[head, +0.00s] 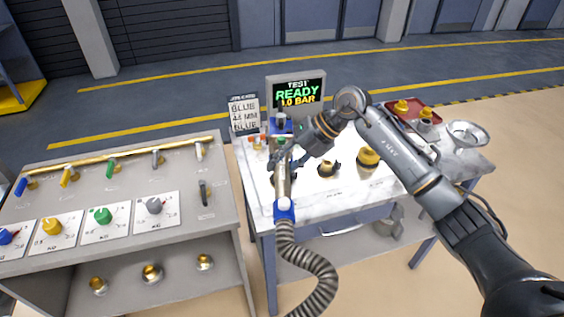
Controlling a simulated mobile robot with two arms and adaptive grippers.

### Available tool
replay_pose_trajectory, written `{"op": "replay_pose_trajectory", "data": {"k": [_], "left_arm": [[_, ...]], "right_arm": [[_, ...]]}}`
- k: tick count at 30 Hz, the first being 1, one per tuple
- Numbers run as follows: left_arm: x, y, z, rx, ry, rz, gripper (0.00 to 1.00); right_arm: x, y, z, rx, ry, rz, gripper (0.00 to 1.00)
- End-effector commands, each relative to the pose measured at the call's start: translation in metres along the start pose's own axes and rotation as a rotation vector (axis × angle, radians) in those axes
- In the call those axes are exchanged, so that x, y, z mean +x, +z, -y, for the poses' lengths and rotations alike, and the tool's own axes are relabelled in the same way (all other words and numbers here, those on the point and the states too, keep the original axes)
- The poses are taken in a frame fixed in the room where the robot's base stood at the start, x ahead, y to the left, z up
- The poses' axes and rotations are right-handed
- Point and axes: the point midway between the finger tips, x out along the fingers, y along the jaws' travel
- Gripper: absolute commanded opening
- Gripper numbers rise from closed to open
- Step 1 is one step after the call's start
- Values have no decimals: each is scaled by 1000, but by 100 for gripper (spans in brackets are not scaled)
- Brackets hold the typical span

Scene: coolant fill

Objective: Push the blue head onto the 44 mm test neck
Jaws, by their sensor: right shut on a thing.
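My right gripper (300,152) reaches in from the right and is shut on the upper part of the metal filling head (283,182). The head has a blue collar (284,211) at its near end, from which a ribbed grey hose runs down. It is over the left part of the white test table (345,200). Brass-coloured necks stand to its right: a small one (329,168) and a larger one (368,157). Their size labels are too small to read. The gripper and head hide what is directly below them, so contact with a neck cannot be told. My left gripper is not in view.
A screen (296,92) reads "TEST READY 1.0 BAR", beside a sign (244,114) naming blue and 44 mm. A grey valve bench (125,190) with coloured knobs stands left. A red tray (408,110) and a round dish (467,134) are at the table's right.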

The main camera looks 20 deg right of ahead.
Motion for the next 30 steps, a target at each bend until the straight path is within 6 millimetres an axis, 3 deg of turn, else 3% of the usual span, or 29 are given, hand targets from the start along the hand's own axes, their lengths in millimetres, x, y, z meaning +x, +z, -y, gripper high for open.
{"op": "replay_pose_trajectory", "data": {"k": [9,30], "left_arm": [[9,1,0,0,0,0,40],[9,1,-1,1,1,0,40]], "right_arm": [[11,0,9,0,0,1,0],[11,0,10,1,-1,0,0]]}}
